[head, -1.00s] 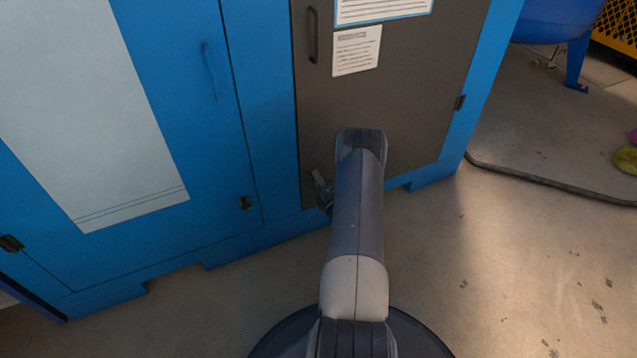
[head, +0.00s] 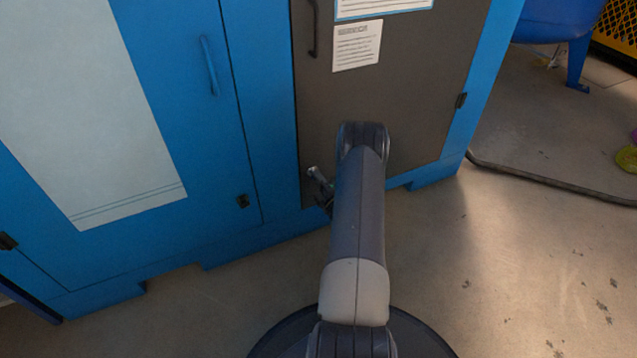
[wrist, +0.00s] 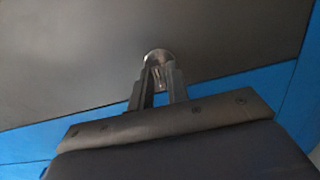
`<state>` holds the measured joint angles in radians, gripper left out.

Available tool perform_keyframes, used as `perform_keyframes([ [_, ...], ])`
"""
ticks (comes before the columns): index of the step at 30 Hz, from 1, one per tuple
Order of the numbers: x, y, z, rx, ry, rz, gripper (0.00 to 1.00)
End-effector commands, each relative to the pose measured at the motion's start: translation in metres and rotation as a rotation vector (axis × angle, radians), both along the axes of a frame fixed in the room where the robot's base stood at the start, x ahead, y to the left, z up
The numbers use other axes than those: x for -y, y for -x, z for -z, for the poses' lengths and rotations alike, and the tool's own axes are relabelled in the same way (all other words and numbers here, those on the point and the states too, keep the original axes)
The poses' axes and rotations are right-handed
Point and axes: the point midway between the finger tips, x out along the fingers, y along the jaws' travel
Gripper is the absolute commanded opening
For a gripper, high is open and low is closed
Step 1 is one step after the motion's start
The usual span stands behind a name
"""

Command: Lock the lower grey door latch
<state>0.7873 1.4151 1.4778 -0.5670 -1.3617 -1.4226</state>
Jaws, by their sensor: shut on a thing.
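The grey door (head: 400,105) is closed in the blue cabinet. In the wrist view its lower part (wrist: 80,50) fills the upper picture. The lower grey door latch (wrist: 159,56) is a small round metal piece near the door's bottom edge. My gripper (wrist: 160,75) is shut on the latch, its fingertips meeting around it. In the head view the gripper (head: 318,180) shows only in part, at the door's lower left corner; my arm hides the rest. The latch's exact turn angle cannot be told.
The grey door has a dark handle (head: 314,28) and paper labels (head: 356,46).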

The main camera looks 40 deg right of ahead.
Motion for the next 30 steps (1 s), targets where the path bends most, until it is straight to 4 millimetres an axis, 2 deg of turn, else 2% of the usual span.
perform_keyframes([
  [5, 0.0, 0.0, 0.0, -0.002, -0.001, 0.001, 0.0],
  [6, 0.0, 0.001, 0.0, -0.002, -0.001, 0.001, 0.18],
  [11, 0.0, 0.0, 0.0, -0.002, 0.0, 0.001, 0.3],
  [20, -0.001, 0.005, 0.0, -0.004, -0.001, 0.002, 0.3],
  [23, -0.003, 0.017, -0.001, -0.004, -0.003, 0.003, 0.3],
  [30, -0.014, 0.065, -0.002, -0.006, -0.006, 0.006, 0.3],
])
